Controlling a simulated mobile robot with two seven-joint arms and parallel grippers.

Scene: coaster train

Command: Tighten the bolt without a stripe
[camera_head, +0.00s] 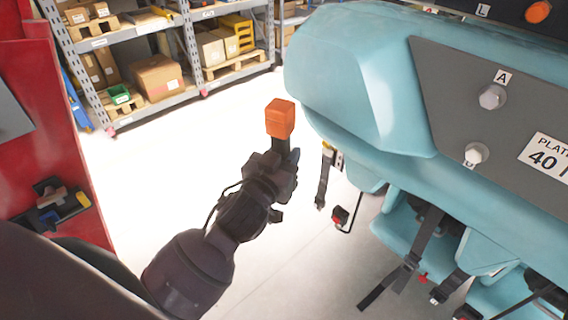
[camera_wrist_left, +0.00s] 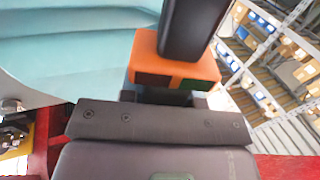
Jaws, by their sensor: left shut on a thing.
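My left gripper (camera_head: 284,162) is shut on a dark-handled tool with an orange block-shaped head (camera_head: 280,118). The tool points up in the head view, over open floor, left of the teal car and apart from it. In the left wrist view, the orange head (camera_wrist_left: 175,70) shows beyond the gripper body, with a dark bar in front of it. A bolt (camera_head: 492,97) sits on the car's grey panel below label A. A second bolt (camera_head: 476,153) sits lower, by a partly hidden label B. I cannot make out a stripe on either. My right gripper is out of view.
The teal car (camera_head: 350,75) fills the right side, with straps (camera_head: 405,262) hanging below. A red cabinet (camera_head: 60,140) with small items stands left. Shelves with boxes (camera_head: 157,75) are behind. The pale floor between is clear.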

